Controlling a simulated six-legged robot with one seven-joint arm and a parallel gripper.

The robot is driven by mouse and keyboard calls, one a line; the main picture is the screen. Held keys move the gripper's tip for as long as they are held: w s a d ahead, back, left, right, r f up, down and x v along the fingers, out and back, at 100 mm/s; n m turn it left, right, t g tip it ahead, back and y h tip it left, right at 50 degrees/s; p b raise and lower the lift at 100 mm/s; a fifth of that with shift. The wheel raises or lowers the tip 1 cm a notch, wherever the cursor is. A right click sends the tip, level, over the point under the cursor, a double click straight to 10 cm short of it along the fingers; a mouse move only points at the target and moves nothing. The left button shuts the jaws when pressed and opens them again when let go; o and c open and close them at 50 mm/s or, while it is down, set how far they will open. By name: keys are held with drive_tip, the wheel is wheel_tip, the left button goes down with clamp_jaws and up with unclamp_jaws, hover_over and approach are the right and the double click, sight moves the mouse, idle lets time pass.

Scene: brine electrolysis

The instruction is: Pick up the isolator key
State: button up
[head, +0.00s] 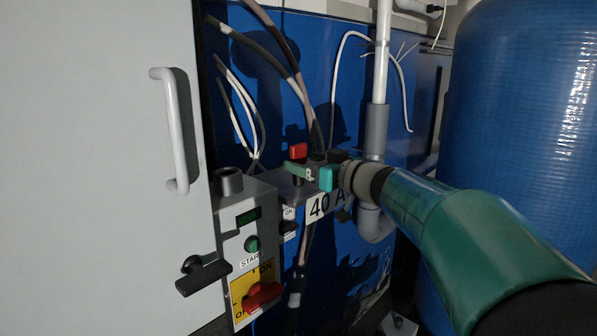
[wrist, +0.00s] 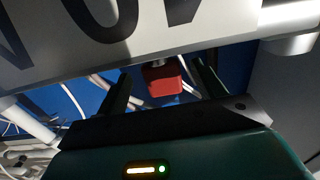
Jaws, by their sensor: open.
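The isolator key appears to be the red block (head: 297,151) standing above the small grey box beside the "40 A" label. In the wrist view the red block (wrist: 165,84) shows between my two dark fingers, with a gap on each side. My gripper (head: 300,165) is open and reaches in from the right, close in front of the block. In the wrist view my gripper (wrist: 163,82) holds nothing. The lower part of the key is mostly hidden behind my gripper in the head view. I cannot tell how far the fingers are past it in depth.
A control box (head: 247,225) with a green START button and a red rotary switch (head: 263,294) on a yellow plate stands lower left. A grey cabinet door (head: 90,150) with a handle is left. Cables, a grey pipe (head: 377,130) and a blue tank (head: 530,130) are nearby.

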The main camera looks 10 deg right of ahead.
sight(301, 155)
drive_tip(key=x, duration=0.3)
drive_tip(key=shift+f, duration=0.1)
drive_tip(key=shift+s, duration=0.15)
drive_tip(key=shift+c, duration=0.2)
drive_tip(key=c, duration=1.1)
drive_tip(key=shift+o, duration=0.2)
drive_tip(key=shift+r, duration=0.8)
drive_tip(key=s+d+r, duration=0.2)
drive_tip(key=s+r, duration=0.9)
drive_tip(key=s, duration=0.3)
drive_tip(key=shift+r, duration=0.25)
